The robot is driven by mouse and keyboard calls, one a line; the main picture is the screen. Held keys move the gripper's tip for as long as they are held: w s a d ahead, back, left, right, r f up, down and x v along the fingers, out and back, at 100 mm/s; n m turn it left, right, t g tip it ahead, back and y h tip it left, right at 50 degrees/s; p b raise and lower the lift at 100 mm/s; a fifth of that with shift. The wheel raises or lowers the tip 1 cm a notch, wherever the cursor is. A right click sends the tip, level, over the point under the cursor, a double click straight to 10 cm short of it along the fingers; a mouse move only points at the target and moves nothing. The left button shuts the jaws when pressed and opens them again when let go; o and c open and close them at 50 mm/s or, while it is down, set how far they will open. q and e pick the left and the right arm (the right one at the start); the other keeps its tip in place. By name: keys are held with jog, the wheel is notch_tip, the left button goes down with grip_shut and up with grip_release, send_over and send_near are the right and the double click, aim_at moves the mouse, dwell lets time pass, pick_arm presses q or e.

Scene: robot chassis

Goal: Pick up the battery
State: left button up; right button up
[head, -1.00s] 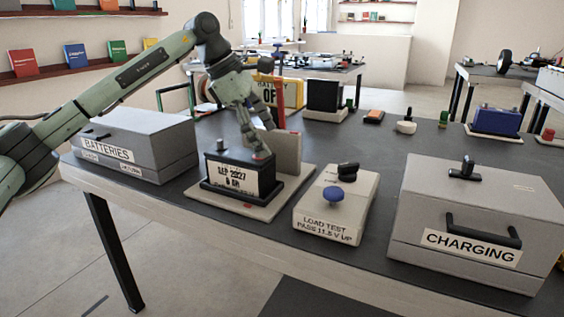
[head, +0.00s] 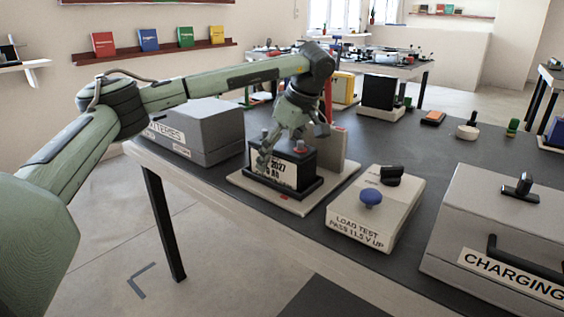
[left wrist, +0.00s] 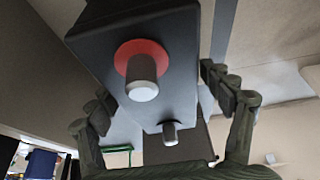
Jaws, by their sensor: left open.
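The battery (head: 290,176) is a black box with a white label, upright on a pale tray (head: 252,184) near the table's front edge. My left gripper (head: 290,145) is open, pointing down over the battery, with one finger in front of its left part and the other towards its right. In the left wrist view the battery's dark top (left wrist: 105,50) shows a red-ringed terminal (left wrist: 140,65) and a second terminal (left wrist: 170,133). The open left gripper (left wrist: 158,100) has a finger on either side of the battery; contact is unclear. My right gripper is out of view.
A grey BATTERIES box (head: 205,130) stands left of the tray, beneath my left arm. A load tester (head: 375,215) with a blue knob stands to the right, and a CHARGING box (head: 500,225) beyond it. An upright grey panel (head: 332,150) stands behind the battery.

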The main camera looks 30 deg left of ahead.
pick_arm(q)
jog(key=shift+a+f, duration=0.25)
jog(key=shift+f, duration=0.35)
jog(key=c, duration=1.8)
jog(key=shift+w+r, duration=0.15)
jog(key=shift+r, duration=0.05)
grip_shut()
